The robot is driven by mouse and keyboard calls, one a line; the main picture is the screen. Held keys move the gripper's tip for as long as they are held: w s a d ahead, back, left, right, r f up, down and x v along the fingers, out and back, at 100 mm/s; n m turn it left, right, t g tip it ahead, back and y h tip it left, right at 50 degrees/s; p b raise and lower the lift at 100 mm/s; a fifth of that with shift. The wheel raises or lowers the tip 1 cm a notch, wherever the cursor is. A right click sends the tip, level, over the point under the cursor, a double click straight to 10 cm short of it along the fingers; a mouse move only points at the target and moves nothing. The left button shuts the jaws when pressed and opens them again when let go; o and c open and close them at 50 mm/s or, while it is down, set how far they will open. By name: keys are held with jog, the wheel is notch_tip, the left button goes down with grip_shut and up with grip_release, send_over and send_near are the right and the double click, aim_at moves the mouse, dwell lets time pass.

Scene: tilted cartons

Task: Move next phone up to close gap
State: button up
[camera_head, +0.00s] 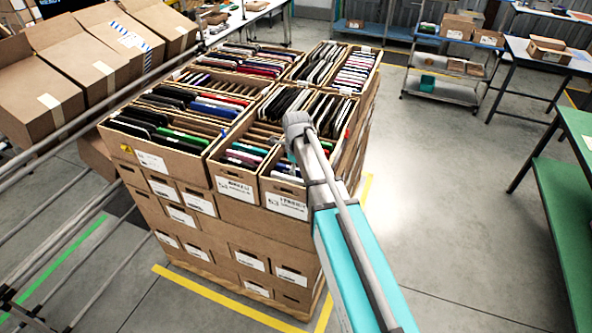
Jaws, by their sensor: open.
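Open brown cartons (240,188) full of upright phones stand on top of a stacked pallet load. In the front left carton, phones with black, green, blue and red edges (190,137) lean in rows. The front middle carton holds a short row of phones (248,152) near its front, with bare brown slots (262,132) behind them. Dark phones (318,66) and pale-edged phones (357,70) fill the back cartons. My arm crosses the front right carton (285,193) and hides part of its contents. My gripper is not visible; the arm's end joint is over the cartons.
A green-topped table (578,130) stands at the right edge, and a wheeled shelf cart (445,90) is behind. The grey floor (430,190) between is clear.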

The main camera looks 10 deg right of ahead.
jog(key=shift+r, duration=0.15)
notch_tip(320, 180, up, 9)
jog(key=p, duration=0.9)
jog(key=shift+r+p, duration=0.2)
jog(key=shift+p, duration=0.15)
jog(key=shift+w+d+r, duration=0.1)
jog(key=shift+w+d, duration=0.45)
jog(key=shift+w, duration=0.35)
jog(key=shift+w+d, duration=0.55)
jog(key=shift+w, duration=0.35)
jog(key=shift+r, duration=0.15)
notch_tip(320, 180, up, 7)
jog(key=p, duration=0.7)
